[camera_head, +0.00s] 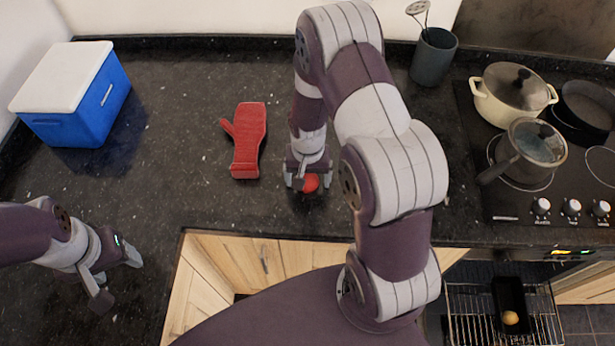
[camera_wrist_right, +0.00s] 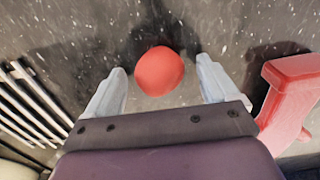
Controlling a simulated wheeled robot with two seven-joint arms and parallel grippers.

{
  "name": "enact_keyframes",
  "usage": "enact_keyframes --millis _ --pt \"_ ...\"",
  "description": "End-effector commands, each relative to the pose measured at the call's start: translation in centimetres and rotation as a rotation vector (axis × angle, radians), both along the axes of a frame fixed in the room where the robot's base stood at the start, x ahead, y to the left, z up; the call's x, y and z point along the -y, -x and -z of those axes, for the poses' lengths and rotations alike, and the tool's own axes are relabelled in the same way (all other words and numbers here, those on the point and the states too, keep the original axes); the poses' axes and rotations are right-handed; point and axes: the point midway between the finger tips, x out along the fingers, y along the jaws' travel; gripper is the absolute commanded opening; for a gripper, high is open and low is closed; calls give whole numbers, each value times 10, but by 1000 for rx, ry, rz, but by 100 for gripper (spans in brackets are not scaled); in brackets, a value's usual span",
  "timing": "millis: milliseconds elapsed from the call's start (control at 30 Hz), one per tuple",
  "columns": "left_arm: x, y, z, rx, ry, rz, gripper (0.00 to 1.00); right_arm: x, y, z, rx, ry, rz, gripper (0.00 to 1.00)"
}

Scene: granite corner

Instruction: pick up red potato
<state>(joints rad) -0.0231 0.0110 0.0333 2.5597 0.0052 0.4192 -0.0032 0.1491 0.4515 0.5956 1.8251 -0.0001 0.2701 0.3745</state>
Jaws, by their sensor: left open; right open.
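The red potato (camera_head: 311,183) is a small round red thing on the dark granite counter, partly hidden by my right gripper in the head view. In the right wrist view the potato (camera_wrist_right: 160,71) lies between and slightly beyond the fingertips, with a gap on each side. My right gripper (camera_head: 302,183) is open above the potato, its fingers (camera_wrist_right: 163,82) not touching it. My left gripper (camera_head: 118,273) is open and empty over the counter at the lower left of the head view.
A red oven mitt (camera_head: 248,140) lies left of the potato. A blue cooler (camera_head: 80,100) with a white lid stands at the far left. A cream pot (camera_head: 500,97) and a saucepan (camera_head: 530,152) stand on the stove at right. A utensil holder (camera_head: 433,57) is at the back.

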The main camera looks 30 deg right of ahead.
Motion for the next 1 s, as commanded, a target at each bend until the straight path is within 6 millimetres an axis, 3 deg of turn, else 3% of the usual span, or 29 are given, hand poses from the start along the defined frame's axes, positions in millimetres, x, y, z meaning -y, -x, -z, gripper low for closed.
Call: enact_keyframes --millis 200,367,400,767,1000 --pt "0 0 0 0 0 0 62 0 0 1 1 0 0 84" --pt "0 0 0 0 0 0 62 0 0 1 1 0 0 32" --pt "0 0 0 0 0 0 62 0 0 1 1 0 0 26" --pt "0 0 3 0 0 0 62 0 -1 -5 3 1 0 26" --pt "0 0 13 0 0 0 62 4 2 -42 5 1 3 26"
